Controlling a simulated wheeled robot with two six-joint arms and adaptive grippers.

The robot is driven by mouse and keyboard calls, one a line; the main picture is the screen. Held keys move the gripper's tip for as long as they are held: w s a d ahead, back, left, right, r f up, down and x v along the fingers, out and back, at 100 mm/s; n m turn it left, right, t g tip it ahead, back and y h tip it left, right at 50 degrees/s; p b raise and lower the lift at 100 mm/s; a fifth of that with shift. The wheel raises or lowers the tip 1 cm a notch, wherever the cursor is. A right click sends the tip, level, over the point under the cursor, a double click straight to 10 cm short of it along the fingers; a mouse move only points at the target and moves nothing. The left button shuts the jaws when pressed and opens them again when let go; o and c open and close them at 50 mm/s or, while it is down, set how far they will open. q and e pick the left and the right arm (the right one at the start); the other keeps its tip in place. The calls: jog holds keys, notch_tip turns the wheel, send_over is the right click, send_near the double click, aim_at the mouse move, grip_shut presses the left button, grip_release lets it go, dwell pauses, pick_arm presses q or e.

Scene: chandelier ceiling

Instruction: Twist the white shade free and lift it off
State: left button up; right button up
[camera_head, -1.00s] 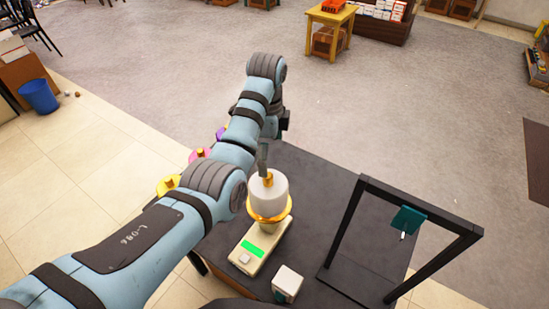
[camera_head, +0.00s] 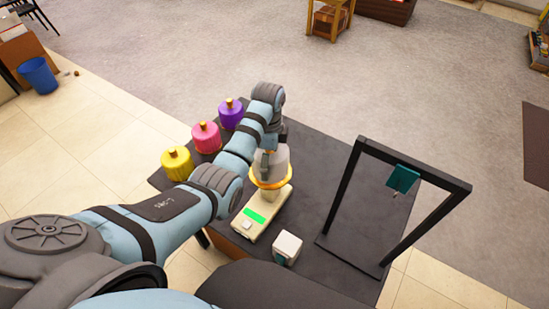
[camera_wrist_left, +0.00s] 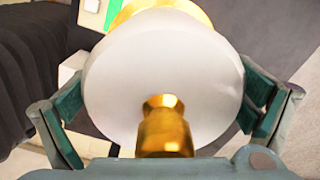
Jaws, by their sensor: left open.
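The white shade (camera_head: 280,160) stands upright on a gold ring (camera_head: 271,182) above a cream base (camera_head: 260,215) with a lit green panel. In the left wrist view the white shade (camera_wrist_left: 160,75) fills the middle, with a gold knob (camera_wrist_left: 165,127) on its near end. My left gripper (camera_wrist_left: 160,105) is open, with one green-padded finger on each side of the shade. A gap shows beside the left finger; I cannot tell whether the right finger touches. In the head view my left gripper (camera_head: 268,160) partly hides the shade. My right gripper is not in view.
Yellow (camera_head: 177,163), pink (camera_head: 206,137) and purple (camera_head: 231,113) shades stand on the dark table (camera_head: 325,190) left of my arm. A black frame (camera_head: 350,200) with a teal clip (camera_head: 403,179) stands right. A small white cube (camera_head: 287,248) sits in front.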

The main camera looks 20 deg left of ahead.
pick_arm(q)
jog(key=shift+s, duration=0.1)
jog(key=shift+w+f, duration=0.2)
jog(key=shift+w, duration=0.05)
jog(key=c, duration=1.2)
jog(key=n, duration=0.4)
jog(key=shift+r, duration=0.1)
jog(key=shift+n, duration=1.9)
